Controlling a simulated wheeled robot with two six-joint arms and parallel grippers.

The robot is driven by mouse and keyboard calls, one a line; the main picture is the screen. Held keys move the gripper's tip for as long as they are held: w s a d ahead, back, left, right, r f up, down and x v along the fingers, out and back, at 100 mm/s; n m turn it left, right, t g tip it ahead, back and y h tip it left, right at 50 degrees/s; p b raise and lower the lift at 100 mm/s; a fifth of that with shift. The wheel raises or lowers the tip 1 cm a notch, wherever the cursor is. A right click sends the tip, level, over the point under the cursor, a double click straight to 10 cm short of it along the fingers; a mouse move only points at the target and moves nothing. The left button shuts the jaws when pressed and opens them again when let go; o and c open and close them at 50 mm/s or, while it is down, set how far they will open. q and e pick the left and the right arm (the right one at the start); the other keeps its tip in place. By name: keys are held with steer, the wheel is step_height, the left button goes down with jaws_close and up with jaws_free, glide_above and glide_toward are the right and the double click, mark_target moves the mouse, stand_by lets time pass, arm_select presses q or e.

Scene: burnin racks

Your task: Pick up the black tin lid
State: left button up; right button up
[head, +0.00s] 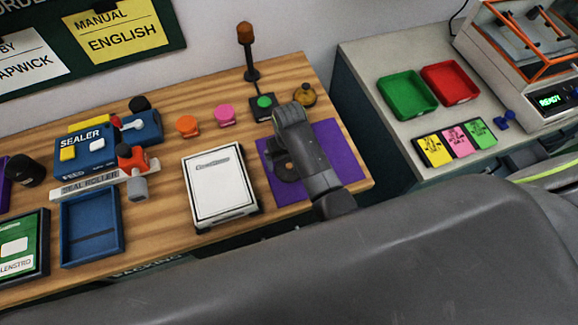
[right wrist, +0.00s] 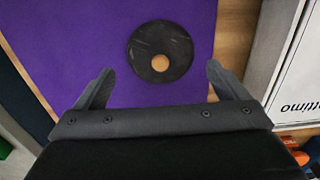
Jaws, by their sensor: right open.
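The black tin lid (right wrist: 143,38) is a round dark disc with a small tan spot off its centre. It lies flat on the purple mat (right wrist: 60,60). In the head view the lid (head: 283,174) shows on the mat (head: 327,150), partly covered by my right arm. My right gripper (right wrist: 160,72) is open and empty above the mat. In the right wrist view the lid lies ahead of and between the two spread fingers, apart from both. The fingertips are hidden in the head view. My left gripper is not in view.
A white box (head: 217,185) stands left of the mat. A green-button post (head: 263,102) and a small brass item (head: 305,94) stand behind it. Pink (head: 224,116) and orange (head: 187,125) items sit farther left. Green (head: 405,100) and red trays (head: 450,84) are on the right counter.

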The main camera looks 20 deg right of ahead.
mark_target(290, 167)
steer(key=shift+f, duration=1.7)
steer(key=shift+s, duration=0.1)
steer(key=shift+s, duration=0.1)
steer(key=c, duration=1.2)
steer(key=shift+s, duration=0.1)
steer(key=shift+c, duration=0.8)
